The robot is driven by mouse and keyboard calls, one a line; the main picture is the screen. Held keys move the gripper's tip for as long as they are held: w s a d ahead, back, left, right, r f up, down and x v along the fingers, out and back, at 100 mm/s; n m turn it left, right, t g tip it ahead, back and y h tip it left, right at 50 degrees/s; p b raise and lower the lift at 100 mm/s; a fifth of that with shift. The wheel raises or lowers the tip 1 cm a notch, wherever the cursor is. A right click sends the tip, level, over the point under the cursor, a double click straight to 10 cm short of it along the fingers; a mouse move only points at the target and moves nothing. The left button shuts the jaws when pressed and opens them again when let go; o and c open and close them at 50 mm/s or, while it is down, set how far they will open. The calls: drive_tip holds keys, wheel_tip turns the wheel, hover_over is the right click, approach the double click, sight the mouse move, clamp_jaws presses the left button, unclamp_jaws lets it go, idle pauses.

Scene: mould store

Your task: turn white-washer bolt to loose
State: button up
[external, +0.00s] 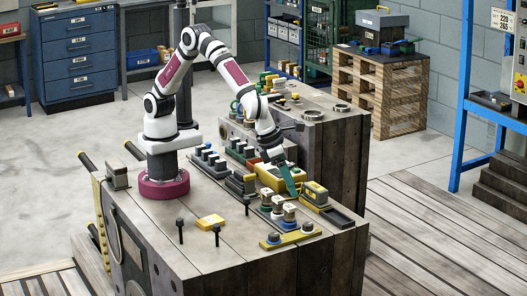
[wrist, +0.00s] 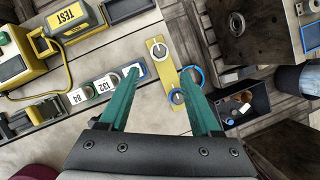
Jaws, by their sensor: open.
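A yellow plate (wrist: 165,72) with two round bolts lies on the bench top in the wrist view. The white-washer bolt (wrist: 158,50) is at its upper end, with a pale ring around a grey head. A blue-ringed bolt (wrist: 177,96) is at its lower end. My gripper (wrist: 160,76) has two green fingers spread apart, with nothing held between them. The white-washer bolt shows beyond the fingertips, between their lines. In the external view the yellow plate (external: 291,238) is near the front bench edge, and my gripper (external: 292,193) is above and behind it. Turn marks are not legible.
Blocks numbered 84 (wrist: 78,97) and 132 (wrist: 103,87) stand left of the plate. A yellow TEST device (wrist: 68,20) is at upper left. A dark bin (wrist: 243,102) is at right, past the bench edge. Dark upright pegs (external: 216,233) stand on the bench.

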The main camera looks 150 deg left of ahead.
sight(308, 224)
drive_tip(key=x, duration=1.2)
drive_tip(key=shift+f, duration=0.2)
